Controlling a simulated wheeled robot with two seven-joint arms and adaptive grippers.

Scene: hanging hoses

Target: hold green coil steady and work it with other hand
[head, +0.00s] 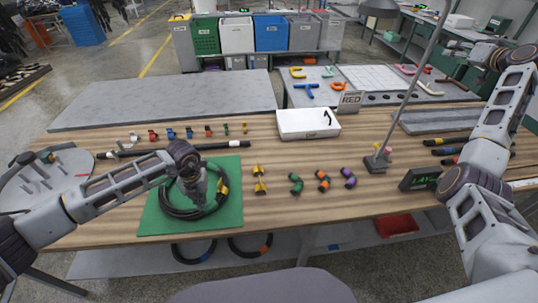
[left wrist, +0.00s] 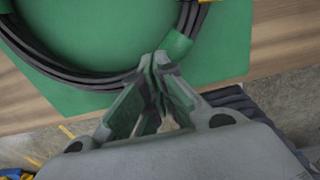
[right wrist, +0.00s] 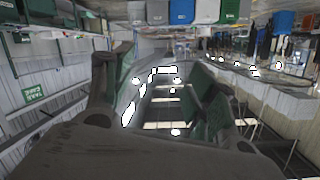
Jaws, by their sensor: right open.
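The coil (head: 164,204) is a ring of black hose lying on a green mat (head: 150,224). It has a yellow piece on its right side. In the left wrist view the coil (left wrist: 75,73) carries a green band (left wrist: 178,45) right beside my fingertips. My left gripper (head: 195,203) is over the near part of the ring. In the left wrist view my left gripper (left wrist: 160,60) has its fingertips close together at the hose beside the band, seemingly shut on it; the pinch itself is partly hidden. My right gripper (right wrist: 161,60) is open and empty, raised well away from the coil.
A white tray (head: 308,124), small coloured fittings (head: 322,181) and a lamp stand (head: 377,160) are on the wooden table. A yellow part (head: 259,180) stands just right of the mat. A round grey stand (head: 40,185) is at left. Other coils (head: 250,245) hang below the table edge.

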